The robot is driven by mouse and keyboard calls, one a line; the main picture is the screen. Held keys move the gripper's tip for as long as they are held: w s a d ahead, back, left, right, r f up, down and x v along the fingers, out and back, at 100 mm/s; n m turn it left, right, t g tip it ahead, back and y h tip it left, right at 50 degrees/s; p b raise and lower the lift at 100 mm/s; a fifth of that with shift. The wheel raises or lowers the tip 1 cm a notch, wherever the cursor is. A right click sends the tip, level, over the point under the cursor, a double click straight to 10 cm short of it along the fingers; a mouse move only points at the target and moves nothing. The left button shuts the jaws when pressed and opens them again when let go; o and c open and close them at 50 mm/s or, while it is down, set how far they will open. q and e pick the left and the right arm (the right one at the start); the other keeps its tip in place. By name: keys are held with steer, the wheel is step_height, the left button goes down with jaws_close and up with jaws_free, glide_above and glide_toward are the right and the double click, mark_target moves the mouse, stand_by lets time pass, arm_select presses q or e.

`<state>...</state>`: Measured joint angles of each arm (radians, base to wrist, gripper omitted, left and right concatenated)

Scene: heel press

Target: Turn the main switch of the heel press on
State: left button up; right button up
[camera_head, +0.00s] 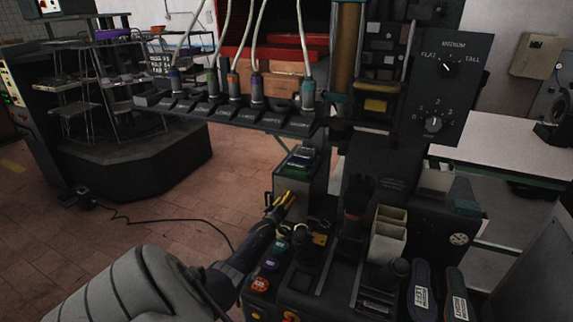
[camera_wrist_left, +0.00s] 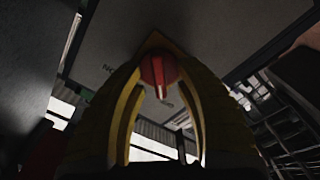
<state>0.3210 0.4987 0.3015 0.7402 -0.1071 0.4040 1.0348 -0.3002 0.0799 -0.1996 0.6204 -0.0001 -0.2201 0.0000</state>
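The main switch, a red knob with a pale mark (camera_wrist_left: 158,72), shows in the left wrist view on the grey underside or face of a panel, with yellow behind it. My left gripper's yellow-edged fingers (camera_wrist_left: 160,92) stand on either side of the knob, apart from each other. I cannot tell whether they touch it. In the head view my left gripper (camera_head: 283,204) reaches in from the lower left to the side of the heel press (camera_head: 395,182), by a grey box on it. The knob is hidden there. My right gripper is not in view.
A panel with two dials (camera_head: 452,90) is at the upper right. Open tiled floor (camera_head: 150,225) lies left of the press.

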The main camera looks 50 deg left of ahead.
arm_select(q)
steer(key=shift+w+a, duration=0.1)
steer(key=shift+w, duration=0.1)
stand_by(0.3)
jaws_close()
